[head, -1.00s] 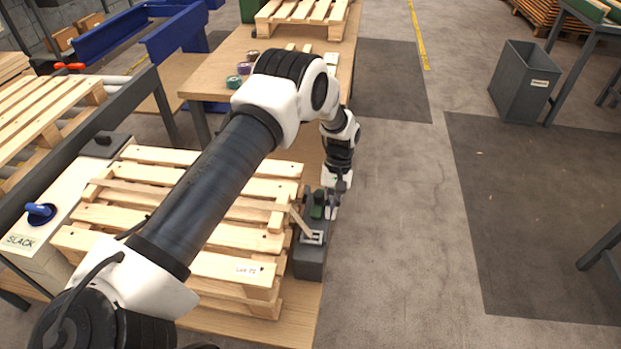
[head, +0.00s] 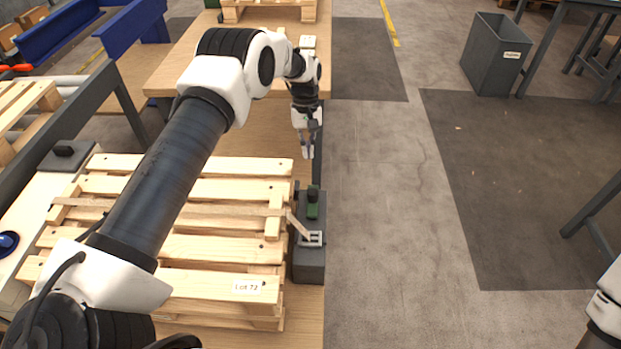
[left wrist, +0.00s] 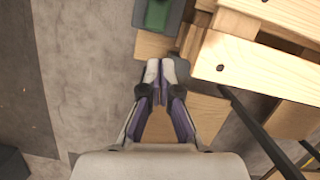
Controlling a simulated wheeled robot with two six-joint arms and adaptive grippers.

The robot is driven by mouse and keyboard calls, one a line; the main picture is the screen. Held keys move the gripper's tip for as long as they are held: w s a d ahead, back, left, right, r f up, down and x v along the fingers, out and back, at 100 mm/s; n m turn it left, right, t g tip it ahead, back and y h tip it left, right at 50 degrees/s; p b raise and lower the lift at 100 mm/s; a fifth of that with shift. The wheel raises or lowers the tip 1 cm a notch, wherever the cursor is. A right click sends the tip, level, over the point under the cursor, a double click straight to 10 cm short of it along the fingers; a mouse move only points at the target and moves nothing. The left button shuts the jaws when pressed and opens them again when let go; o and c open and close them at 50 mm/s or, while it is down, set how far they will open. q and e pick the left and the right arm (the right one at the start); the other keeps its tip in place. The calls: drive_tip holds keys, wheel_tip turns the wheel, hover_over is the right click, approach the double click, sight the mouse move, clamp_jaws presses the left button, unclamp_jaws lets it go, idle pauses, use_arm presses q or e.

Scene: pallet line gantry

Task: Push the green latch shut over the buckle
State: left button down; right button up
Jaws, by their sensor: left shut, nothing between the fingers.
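The green latch (head: 313,208) is on a dark grey block (head: 309,266) at the right edge of the bench, beside the pallet. The pale metal buckle (head: 313,239) lies on the same block, nearer to me, with a strap running to the pallet. The buckle shows uncovered, with the latch beyond it. My left gripper (head: 308,155) is shut and empty, beyond the block and apart from the latch. In the left wrist view, its closed fingertips (left wrist: 161,66) point toward the green latch (left wrist: 157,14), which the top edge cuts off. My right gripper is out of view.
The wooden pallet (head: 195,262) fills the bench to the left of the block, under my left arm. A blue knob (head: 8,242) is at the far left. Open floor lies to the right of the bench, with a grey bin (head: 492,62) farther back.

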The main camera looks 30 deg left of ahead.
sight(313, 197)
use_arm(q)
drive_tip(key=s+d+f, duration=0.1)
drive_tip(key=f, duration=0.1)
drive_tip(key=s+d+f+p, duration=0.1)
drive_tip(key=s+f, duration=0.1)
drive_tip(key=s+d+f, duration=0.1)
drive_tip(key=f, duration=0.1)
drive_tip(key=shift+s+d+p, duration=0.2)
drive_tip(key=shift+s+p, duration=0.05)
drive_tip(key=shift+p, duration=0.1)
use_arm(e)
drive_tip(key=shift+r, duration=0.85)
use_arm(q)
drive_tip(key=shift+f, duration=0.1)
